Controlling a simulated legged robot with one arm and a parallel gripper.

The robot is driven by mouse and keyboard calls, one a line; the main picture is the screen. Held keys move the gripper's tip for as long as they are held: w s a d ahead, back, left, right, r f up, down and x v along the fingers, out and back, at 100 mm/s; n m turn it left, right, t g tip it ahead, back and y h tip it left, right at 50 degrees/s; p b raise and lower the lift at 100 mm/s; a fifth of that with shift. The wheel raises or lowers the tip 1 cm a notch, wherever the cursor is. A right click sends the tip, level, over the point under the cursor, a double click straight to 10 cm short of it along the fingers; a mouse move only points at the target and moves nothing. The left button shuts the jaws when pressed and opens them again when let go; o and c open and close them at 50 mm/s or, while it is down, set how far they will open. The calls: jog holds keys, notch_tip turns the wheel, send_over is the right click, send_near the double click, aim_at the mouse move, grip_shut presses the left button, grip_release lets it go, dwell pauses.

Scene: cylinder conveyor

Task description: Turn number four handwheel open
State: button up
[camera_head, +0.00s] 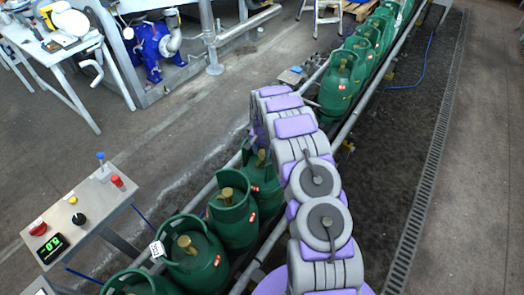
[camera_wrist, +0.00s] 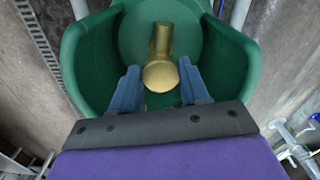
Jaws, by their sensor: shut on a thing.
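In the wrist view, a brass handwheel (camera_wrist: 160,76) with a short brass stem stands inside the green collar of a gas cylinder (camera_wrist: 88,55). My gripper (camera_wrist: 158,68) has its two blue fingers on either side of the brass handwheel and is shut on it. In the head view, my arm reaches over the cylinder row and its far end hides the gripper. A green cylinder (camera_head: 268,192) beside the arm is partly hidden by it. Nearer cylinders with brass handwheels, one of them (camera_head: 232,215), stand in front of it. I cannot read how far the handwheel is turned.
The green cylinders stand in a line between conveyor rails (camera_head: 378,62). A control panel (camera_head: 75,220) with knobs and a green display is at the left. A blue pump (camera_head: 155,45) and a white table (camera_head: 55,45) are at the back left. The floor at the right is clear.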

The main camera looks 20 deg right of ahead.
jog(key=shift+w+r+n+p, duration=0.1)
jog(key=shift+n+p, duration=0.25)
jog(key=shift+n, duration=0.05)
jog(key=shift+n+p, duration=0.45)
jog(key=shift+n, duration=0.15)
jog(key=n+p, duration=0.2)
jog(key=n, duration=0.1)
jog(key=shift+d+n, duration=0.1)
jog(key=shift+n, duration=0.2)
jog(key=n+p, duration=0.3)
jog(key=n, duration=0.3)
jog(key=shift+d, duration=0.15)
jog(key=n+p, duration=0.2)
jog(key=n, duration=0.3)
jog(key=shift+n+p, duration=0.3)
jog(key=n+p, duration=0.3)
jog(key=n, duration=0.3)
jog(key=shift+w+d, duration=0.1)
jog(key=shift+w, duration=0.05)
jog(key=shift+n, duration=0.3)
jog(key=o, duration=1.1)
jog(key=shift+c, duration=0.2)
